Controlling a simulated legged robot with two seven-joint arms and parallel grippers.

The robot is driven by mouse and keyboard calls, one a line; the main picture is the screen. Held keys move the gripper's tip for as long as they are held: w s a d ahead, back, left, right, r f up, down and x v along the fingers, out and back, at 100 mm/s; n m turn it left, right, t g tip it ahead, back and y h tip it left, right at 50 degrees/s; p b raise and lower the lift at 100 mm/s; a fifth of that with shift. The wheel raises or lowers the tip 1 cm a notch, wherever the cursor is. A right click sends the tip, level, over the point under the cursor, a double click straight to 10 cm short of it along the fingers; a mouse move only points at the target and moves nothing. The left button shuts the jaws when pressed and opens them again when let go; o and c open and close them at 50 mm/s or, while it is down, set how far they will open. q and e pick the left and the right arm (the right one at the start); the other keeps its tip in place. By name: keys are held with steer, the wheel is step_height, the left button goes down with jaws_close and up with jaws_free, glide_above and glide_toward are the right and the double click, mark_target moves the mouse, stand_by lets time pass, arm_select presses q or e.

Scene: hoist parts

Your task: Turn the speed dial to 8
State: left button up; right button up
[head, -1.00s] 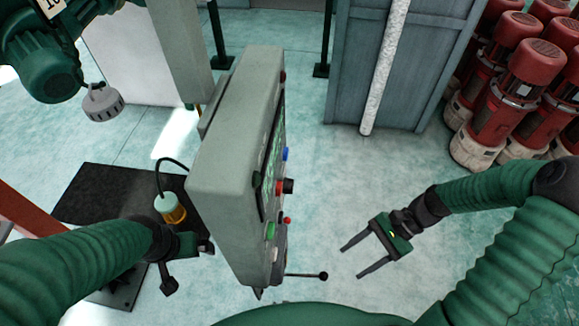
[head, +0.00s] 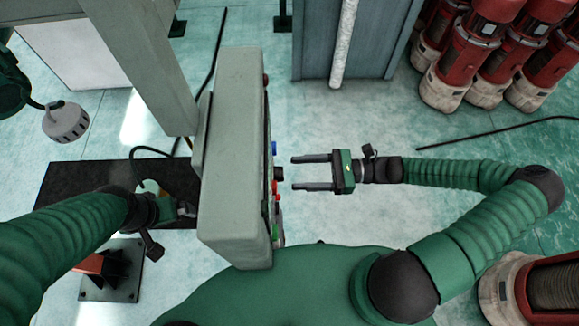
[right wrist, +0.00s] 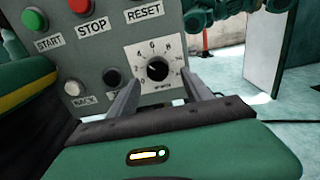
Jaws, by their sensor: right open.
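The speed dial (right wrist: 157,68) is a black round knob on a white numbered plate, on the front of a grey control box (head: 233,150). In the head view the box is nearly edge-on and a black knob (head: 279,173) sticks out from its right face. My right gripper (head: 293,172) is open and level, its fingers pointing at that face, a short gap away. In the right wrist view its fingers (right wrist: 160,88) stand left and right of the dial, apart from it. Which number the dial points to is unclear. My left gripper (head: 160,212) is left of the box; its jaws are unclear.
Green START (right wrist: 35,19), red STOP (right wrist: 80,6) and RESET (right wrist: 143,2) buttons sit above the dial; a white button (right wrist: 72,88) and a black one (right wrist: 112,77) lie left of it. Red-and-white machines (head: 460,60) stand at the back right.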

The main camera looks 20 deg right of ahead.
mark_target(279, 174)
steer(key=x, duration=0.3)
steer(key=shift+a, duration=0.3)
steer(key=shift+d, duration=0.1)
jaws_close()
steer(key=shift+p, duration=0.3)
